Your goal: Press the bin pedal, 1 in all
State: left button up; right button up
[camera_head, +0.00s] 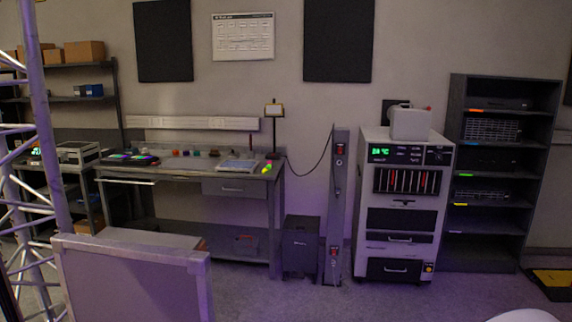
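A dark box-shaped bin (300,248) stands on the floor against the right end of the workbench, left of a tall grey post. Its lid looks shut. A pedal at its foot is too small and dark to make out. Neither of my grippers shows in the head view.
A workbench (232,187) with small items stands along the wall. A grey case (130,280) blocks the near left, beside a metal truss (42,130). Right of the bin stand the post (337,200), a white equipment cabinet (402,222) and a dark shelf (497,255). Floor before the bin is clear.

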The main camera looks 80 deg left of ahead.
aim_at(294, 274)
jog(key=i+j+u, duration=0.2)
jog(key=j+u, duration=0.25)
jog(key=i+j+u, duration=0.25)
jog(key=u, duration=0.2)
jog(key=i+j+u, duration=0.2)
jog(key=u, duration=0.3)
jog(key=i+u, duration=0.7)
jog(key=u, duration=0.2)
jog(key=i+j+u, duration=0.2)
jog(key=i, duration=0.25)
jog(key=i+j+u, duration=0.25)
jog(key=i, duration=0.25)
jog(key=i+u, duration=0.2)
jog(key=i, duration=0.3)
jog(key=i+j, duration=0.2)
jog(key=j, duration=0.15)
jog(key=i+j, duration=0.2)
jog(key=j, duration=0.2)
jog(key=i+j+u, duration=0.1)
jog(key=j, duration=0.25)
jog(key=i, duration=0.1)
